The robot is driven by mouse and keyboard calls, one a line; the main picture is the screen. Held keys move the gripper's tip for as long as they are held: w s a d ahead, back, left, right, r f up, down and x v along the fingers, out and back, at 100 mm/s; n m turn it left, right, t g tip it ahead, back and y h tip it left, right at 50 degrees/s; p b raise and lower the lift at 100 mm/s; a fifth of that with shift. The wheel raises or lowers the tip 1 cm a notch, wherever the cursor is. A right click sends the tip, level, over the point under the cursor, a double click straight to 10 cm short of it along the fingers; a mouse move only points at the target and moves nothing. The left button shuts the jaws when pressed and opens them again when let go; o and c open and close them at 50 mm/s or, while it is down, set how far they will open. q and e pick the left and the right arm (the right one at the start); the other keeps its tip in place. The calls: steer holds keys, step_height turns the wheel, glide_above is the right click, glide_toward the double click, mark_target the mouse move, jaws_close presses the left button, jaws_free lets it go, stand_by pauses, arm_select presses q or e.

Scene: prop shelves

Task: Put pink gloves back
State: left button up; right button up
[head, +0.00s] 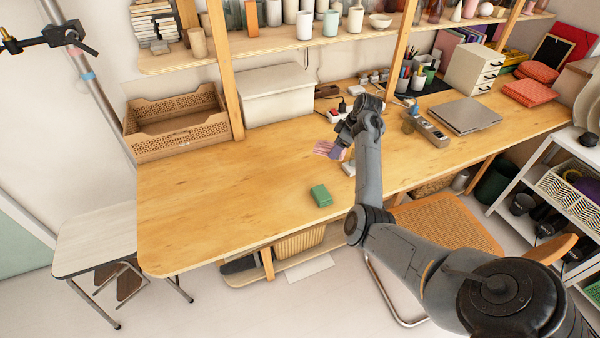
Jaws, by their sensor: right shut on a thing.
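The pink gloves (324,148) show as a small pinkish, striped shape with a purple edge at the middle of the wooden table (230,190). My right gripper (340,143) is at the gloves and shut on them, reaching in from the right. The fingers and part of the gloves are hidden by the wrist, and I cannot tell whether the gloves touch the tabletop. My left gripper is not in view.
A green block (321,195) lies in front of the gloves. A woven basket (180,128) and a white box (275,96) stand at the back left. A laptop (465,115) lies to the right. The table's left half is clear.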

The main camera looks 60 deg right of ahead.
steer(key=b, duration=0.2)
glide_above(301, 171)
steer(key=s, duration=0.2)
steer(key=f, duration=0.6)
steer(key=shift+w+d+f, duration=0.15)
steer(key=shift+w+f, duration=0.05)
steer(key=shift+f, duration=0.1)
steer(key=shift+f+b, duration=0.6)
steer(key=shift+f, duration=1.4)
steer(key=shift+f, duration=0.15)
steer(key=o, duration=0.9)
